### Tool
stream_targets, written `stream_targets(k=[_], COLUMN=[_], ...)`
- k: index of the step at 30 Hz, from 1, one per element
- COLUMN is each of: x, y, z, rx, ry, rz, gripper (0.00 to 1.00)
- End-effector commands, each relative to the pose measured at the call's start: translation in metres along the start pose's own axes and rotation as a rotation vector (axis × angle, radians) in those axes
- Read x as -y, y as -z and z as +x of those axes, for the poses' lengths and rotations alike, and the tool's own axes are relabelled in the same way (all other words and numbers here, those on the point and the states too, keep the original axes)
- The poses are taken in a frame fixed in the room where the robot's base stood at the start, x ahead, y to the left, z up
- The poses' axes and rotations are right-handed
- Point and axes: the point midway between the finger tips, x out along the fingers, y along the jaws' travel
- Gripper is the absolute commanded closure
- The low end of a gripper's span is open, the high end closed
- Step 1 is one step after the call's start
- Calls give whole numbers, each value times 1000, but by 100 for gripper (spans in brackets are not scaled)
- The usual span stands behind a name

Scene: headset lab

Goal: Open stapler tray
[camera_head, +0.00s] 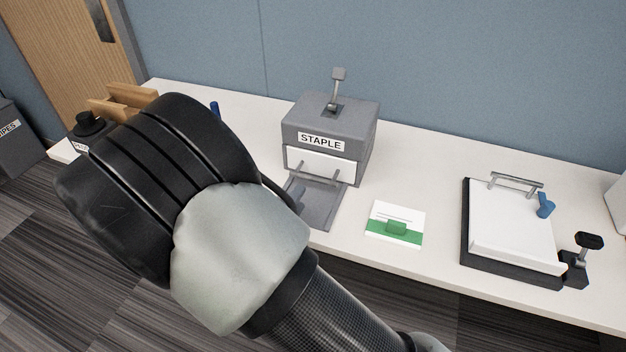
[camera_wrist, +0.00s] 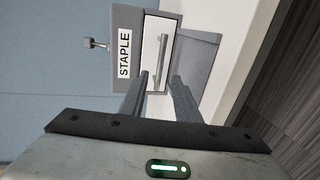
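The grey stapler box (camera_head: 365,125) labelled STAPLE stands on the table with a lever on top. Its white-fronted tray (camera_head: 310,163) has a bar handle and looks shut. In the wrist view the stapler (camera_wrist: 124,75) appears turned on its side, with the white tray front (camera_wrist: 152,28) and silver handle (camera_wrist: 163,52) ahead. My gripper (camera_wrist: 159,80) is open and empty, its two fingers apart with the tips near the handle's lower end. Whether they touch it, I cannot tell. In the head view my arm hides most of the gripper.
A grey plate (camera_head: 318,210) extends in front of the stapler. A white and green card (camera_head: 396,216) lies to its right. Farther right is a black-based white board (camera_head: 510,225) with a handle and blue clip. Wooden holders (camera_head: 130,95) and a black-topped bottle (camera_head: 88,124) stand left.

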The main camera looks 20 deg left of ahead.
Motion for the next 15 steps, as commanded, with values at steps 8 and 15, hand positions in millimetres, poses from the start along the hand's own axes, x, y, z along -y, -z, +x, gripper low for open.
stream_targets(k=[8,15], x=[2,1], y=[0,0], z=[62,99], rx=[2,0], ry=[0,1], rz=[2,3], gripper=[71,71])
